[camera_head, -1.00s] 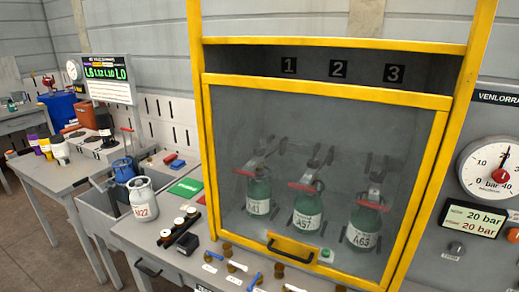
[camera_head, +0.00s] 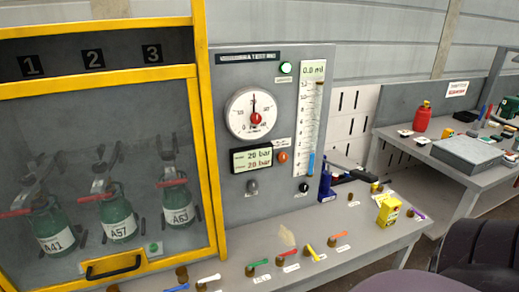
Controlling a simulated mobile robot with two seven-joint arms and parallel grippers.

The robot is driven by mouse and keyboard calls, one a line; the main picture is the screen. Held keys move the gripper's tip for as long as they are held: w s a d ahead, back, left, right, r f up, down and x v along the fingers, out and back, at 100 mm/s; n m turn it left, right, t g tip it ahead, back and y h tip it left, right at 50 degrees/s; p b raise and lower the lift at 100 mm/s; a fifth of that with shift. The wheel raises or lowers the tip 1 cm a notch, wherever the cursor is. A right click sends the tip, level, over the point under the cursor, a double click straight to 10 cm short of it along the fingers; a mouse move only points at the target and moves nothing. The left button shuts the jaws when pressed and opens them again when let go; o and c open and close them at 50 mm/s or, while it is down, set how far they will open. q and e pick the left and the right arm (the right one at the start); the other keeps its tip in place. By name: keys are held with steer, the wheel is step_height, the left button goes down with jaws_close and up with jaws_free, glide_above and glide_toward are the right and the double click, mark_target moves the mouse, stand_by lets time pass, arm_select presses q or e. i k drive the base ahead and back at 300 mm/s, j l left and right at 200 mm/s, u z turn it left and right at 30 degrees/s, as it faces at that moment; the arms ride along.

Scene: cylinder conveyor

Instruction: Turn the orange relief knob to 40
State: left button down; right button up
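An orange knob (camera_head: 282,157) sits on the grey test panel (camera_head: 235,205), just right of the display, with a small white label above it. The display (camera_head: 251,159) reads 20 bar in green on top and 20 bar in red below. The round gauge (camera_head: 253,113) above it has a red centre and a needle pointing about straight up. A grey knob (camera_head: 252,187) is below the display. Neither of my grippers is in view.
A yellow-framed cabinet (camera_head: 206,130) with green cylinders behind its pane stands left. Several coloured levers line the bench (camera_head: 365,240) below the panel. A blue device (camera_head: 326,184) and a yellow box (camera_head: 388,211) stand right. A dark rounded shape fills the lower right corner.

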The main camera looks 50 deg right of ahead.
mark_target(282, 157)
steer(key=z, duration=1.55)
